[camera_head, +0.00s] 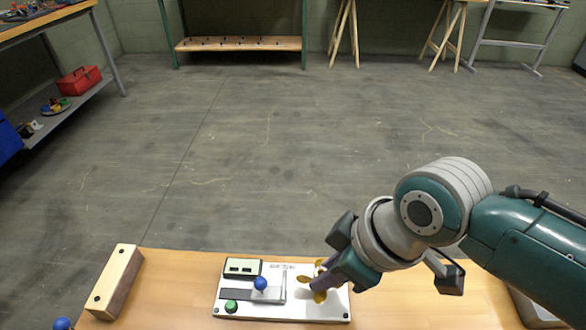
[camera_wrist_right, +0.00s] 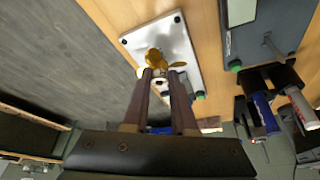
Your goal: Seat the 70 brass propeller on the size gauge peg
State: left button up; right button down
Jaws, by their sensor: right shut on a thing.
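The brass propeller (camera_head: 305,280) is at the right part of the white gauge plate on the bench. My right gripper (camera_head: 318,284) reaches in from the right with its dark fingers at the propeller. In the right wrist view the propeller (camera_wrist_right: 155,56) sits at the fingertips (camera_wrist_right: 160,72), and the gripper is shut on it. The size gauge (camera_head: 290,310) is a white plate with a small display box (camera_head: 242,268), a blue knob (camera_head: 260,283) and a green button (camera_head: 231,306). I cannot make out the peg, or whether the propeller is on it. My left gripper is out of view.
A wooden block (camera_head: 115,283) lies on the left of the wooden bench (camera_head: 180,290). A blue ball (camera_head: 62,323) is at the lower left corner. In the right wrist view a grey plate (camera_wrist_right: 262,38) is beside the gauge. Bench between block and gauge is clear.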

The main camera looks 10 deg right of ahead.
jog(key=shift+f, duration=0.1)
dwell(0.3)
jog(key=shift+f+b, duration=0.5)
jog(key=shift+f, duration=0.1)
jog(key=shift+f, duration=0.25)
jog(key=shift+f, duration=0.2)
dwell(0.4)
jog(key=c, duration=0.6)
grip_release()
jog(key=shift+c, duration=0.2)
jog(key=shift+r, duration=0.1)
